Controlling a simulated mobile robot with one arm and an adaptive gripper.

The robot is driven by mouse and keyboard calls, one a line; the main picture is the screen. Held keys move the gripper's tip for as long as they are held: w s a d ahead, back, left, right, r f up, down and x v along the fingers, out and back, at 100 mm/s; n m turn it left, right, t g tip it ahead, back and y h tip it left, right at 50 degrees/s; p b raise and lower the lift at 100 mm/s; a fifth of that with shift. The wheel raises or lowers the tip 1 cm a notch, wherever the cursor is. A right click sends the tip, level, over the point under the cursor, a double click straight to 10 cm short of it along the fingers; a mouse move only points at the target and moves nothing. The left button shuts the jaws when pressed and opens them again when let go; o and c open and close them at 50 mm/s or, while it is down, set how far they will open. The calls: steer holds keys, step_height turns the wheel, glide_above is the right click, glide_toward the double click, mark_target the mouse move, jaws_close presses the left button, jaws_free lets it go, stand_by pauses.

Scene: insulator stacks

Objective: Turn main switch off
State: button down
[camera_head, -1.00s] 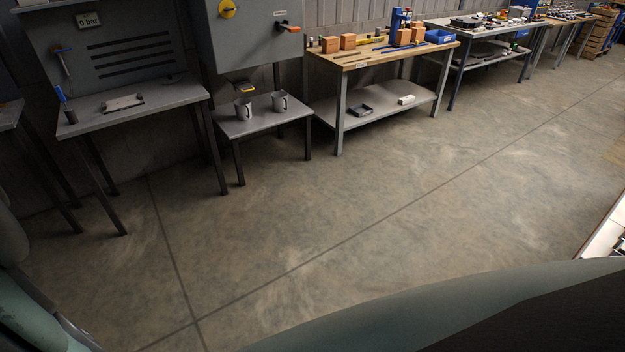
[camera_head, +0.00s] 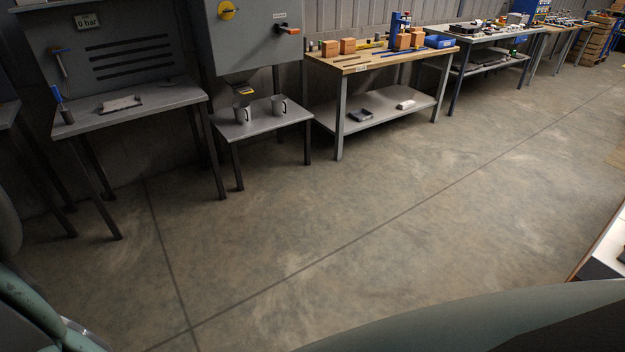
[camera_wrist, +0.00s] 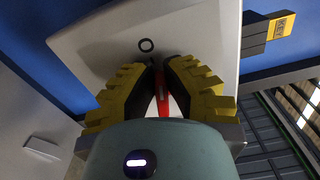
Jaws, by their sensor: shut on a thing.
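In the wrist view my gripper (camera_wrist: 159,66) has its two yellow-and-black fingers brought together at the tips. They are shut on a narrow red thing (camera_wrist: 162,98), mostly hidden between them, so I cannot tell its full shape. A pale flat surface with a small black ring (camera_wrist: 147,45) lies beyond the tips. My gripper is outside the head view.
Below the cabinet stands a small table (camera_head: 258,121) with two grey mugs. Left of it is a grey bench (camera_head: 150,102), and to the right a wooden-topped workbench (camera_head: 350,62) and more tables. The open concrete floor is clear. A pale tabletop (camera_head: 610,245) shows at the right edge.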

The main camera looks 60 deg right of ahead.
steer(key=shift+s+a+f+n+b, duration=0.15)
steer(key=shift+f+n+b, duration=0.3)
steer(key=shift+n, duration=0.65)
steer(key=c, duration=1)
jaws_free()
steer(key=shift+r, duration=0.2)
steer(key=shift+r, duration=0.1)
